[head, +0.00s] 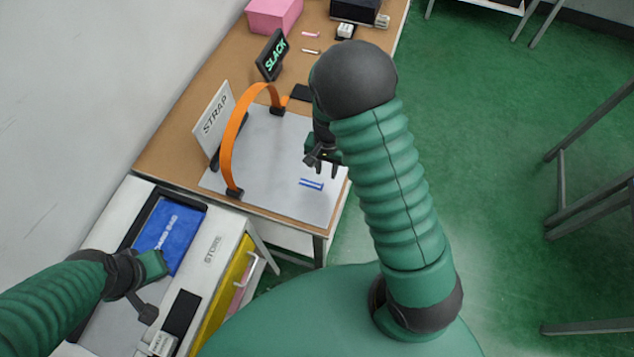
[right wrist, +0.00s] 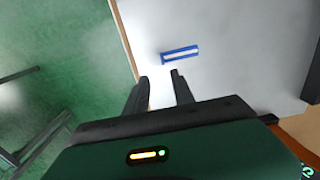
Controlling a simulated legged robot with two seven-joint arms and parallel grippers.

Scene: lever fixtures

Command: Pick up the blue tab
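The blue tab (head: 311,184) is a small flat blue bar with a white stripe. It lies on the grey mat (head: 280,192) near the mat's right edge. It also shows in the right wrist view (right wrist: 180,54), beyond the fingertips. My right gripper (head: 322,168) is just behind the tab in the head view. In the right wrist view its two fingers (right wrist: 161,75) are apart with nothing between them.
An orange strap (head: 231,130) arches over the mat's left side, next to the STRAP sign (head: 213,118). The SLACK sign (head: 272,56) and a pink box (head: 273,14) stand farther back. A blue bag (head: 170,232) lies in a tray on the white unit (head: 222,222).

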